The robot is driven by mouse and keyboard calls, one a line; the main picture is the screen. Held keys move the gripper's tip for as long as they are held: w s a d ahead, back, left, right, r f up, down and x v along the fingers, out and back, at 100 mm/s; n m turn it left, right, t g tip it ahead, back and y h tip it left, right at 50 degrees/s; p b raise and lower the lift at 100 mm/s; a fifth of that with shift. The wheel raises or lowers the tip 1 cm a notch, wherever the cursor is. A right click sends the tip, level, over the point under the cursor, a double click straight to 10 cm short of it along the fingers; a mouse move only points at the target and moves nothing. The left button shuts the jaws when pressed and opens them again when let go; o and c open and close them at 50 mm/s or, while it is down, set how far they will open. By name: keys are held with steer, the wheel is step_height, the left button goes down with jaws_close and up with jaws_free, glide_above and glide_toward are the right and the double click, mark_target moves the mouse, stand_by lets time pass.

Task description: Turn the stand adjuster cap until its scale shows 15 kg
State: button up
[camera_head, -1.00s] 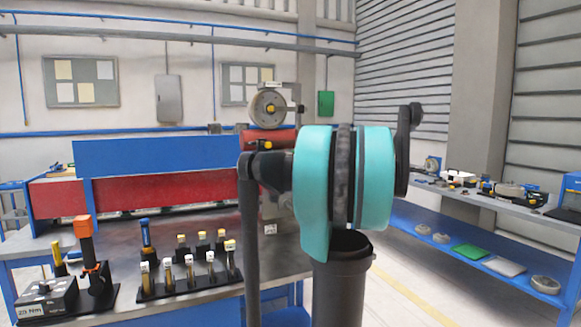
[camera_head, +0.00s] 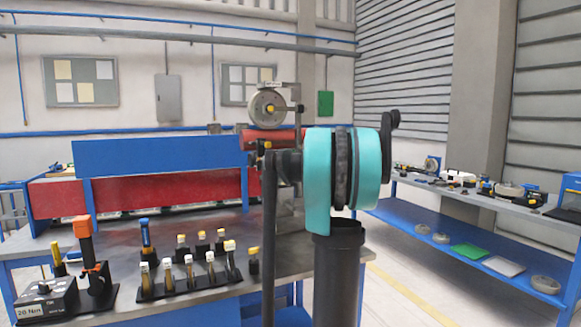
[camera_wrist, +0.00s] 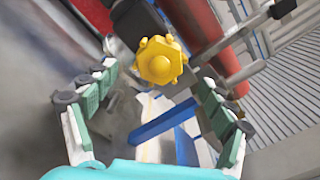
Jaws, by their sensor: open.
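A yellow lobed cap (camera_wrist: 160,62) shows in the wrist view, facing the camera, with a dark mount behind it. It looks like the stand adjuster cap. My gripper (camera_wrist: 157,78) is open, with one green-padded finger on each side of the cap and visible gaps between. I cannot tell how deep the cap sits between the fingertips. In the head view a small yellow knob (camera_head: 265,146) shows beside the red cylinder (camera_head: 282,137), just left of my teal arm joint. My gripper is not clearly visible there, hidden by my arm. No kg scale is readable in either view.
A round grey dial (camera_head: 268,108) stands above the red cylinder. A rack of yellow-topped bits (camera_head: 190,285) and a torque tool stand (camera_head: 95,270) sit on the left bench. A loaded shelf (camera_head: 470,195) stands at the right.

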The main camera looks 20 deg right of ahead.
mark_target(293, 166)
steer(key=w, duration=0.8)
steer(key=shift+a, duration=0.15)
steer(key=shift+s, duration=0.1)
steer(key=c, duration=1.2)
